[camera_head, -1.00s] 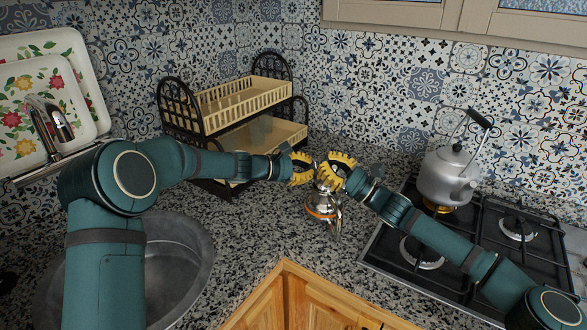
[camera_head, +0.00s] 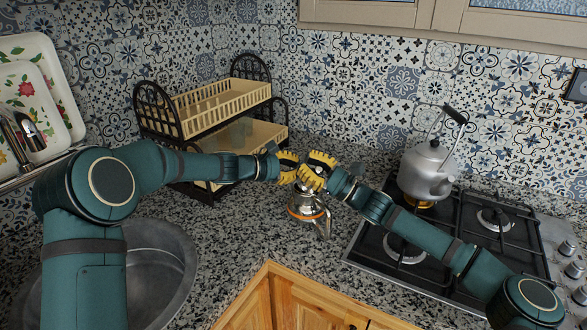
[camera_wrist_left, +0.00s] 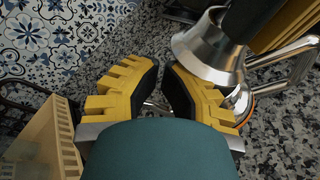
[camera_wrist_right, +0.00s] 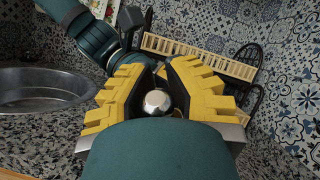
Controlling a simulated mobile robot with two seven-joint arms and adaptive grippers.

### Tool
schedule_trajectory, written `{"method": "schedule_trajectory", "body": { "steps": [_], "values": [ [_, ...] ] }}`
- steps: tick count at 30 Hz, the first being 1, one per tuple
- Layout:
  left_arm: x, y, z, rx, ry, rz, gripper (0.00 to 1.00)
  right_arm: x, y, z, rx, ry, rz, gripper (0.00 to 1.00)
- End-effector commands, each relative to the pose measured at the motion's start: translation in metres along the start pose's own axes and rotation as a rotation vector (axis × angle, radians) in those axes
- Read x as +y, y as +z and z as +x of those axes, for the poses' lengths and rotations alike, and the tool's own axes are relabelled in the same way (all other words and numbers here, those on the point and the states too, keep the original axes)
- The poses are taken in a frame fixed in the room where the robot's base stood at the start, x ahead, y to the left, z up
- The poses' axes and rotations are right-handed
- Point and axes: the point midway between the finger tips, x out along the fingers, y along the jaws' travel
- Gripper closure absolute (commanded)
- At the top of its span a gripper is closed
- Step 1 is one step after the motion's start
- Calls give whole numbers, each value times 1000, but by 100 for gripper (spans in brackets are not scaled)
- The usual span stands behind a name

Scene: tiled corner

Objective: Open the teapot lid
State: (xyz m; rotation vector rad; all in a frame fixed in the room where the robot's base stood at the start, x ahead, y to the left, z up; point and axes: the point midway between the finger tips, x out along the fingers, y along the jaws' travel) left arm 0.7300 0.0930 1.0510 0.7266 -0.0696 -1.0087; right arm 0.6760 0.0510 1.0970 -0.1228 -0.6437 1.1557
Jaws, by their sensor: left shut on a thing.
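The teapot (camera_head: 304,213), silver with an orange band, stands on the granite counter. My left gripper (camera_head: 288,167) is at its upper left, shut on part of the teapot; the fingers hide the contact. My right gripper (camera_head: 315,172) is just above the teapot's top, with its fingers apart. In the right wrist view, a rounded silver top (camera_wrist_right: 157,102) shows between the fingers of my right gripper (camera_wrist_right: 159,68); I cannot tell whether they touch it. In the left wrist view, shiny metal (camera_wrist_left: 212,58) lies right of my left gripper (camera_wrist_left: 160,68). The lid cannot be made out clearly.
A two-tier dish rack (camera_head: 208,131) stands behind my left gripper. A metal kettle (camera_head: 428,172) sits on the gas stove (camera_head: 374,246) at right. A sink (camera_head: 165,270) lies at left. The counter around the teapot is mostly clear.

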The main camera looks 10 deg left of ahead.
Motion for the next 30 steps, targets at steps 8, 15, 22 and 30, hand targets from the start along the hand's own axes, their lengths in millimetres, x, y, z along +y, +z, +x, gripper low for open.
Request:
{"method": "schedule_trajectory", "body": {
  "steps": [8,15,22,30],
  "values": [
    [0,0,0,0,0,0,100,0,1,0,-2,0,0,47],
    [0,0,0,0,-1,0,100,0,1,-6,-1,0,-1,47],
    [0,0,0,0,-1,0,100,-1,0,-41,1,-1,-2,47],
    [0,0,0,1,-1,0,100,0,1,-72,-1,1,-3,47]
  ]
}}
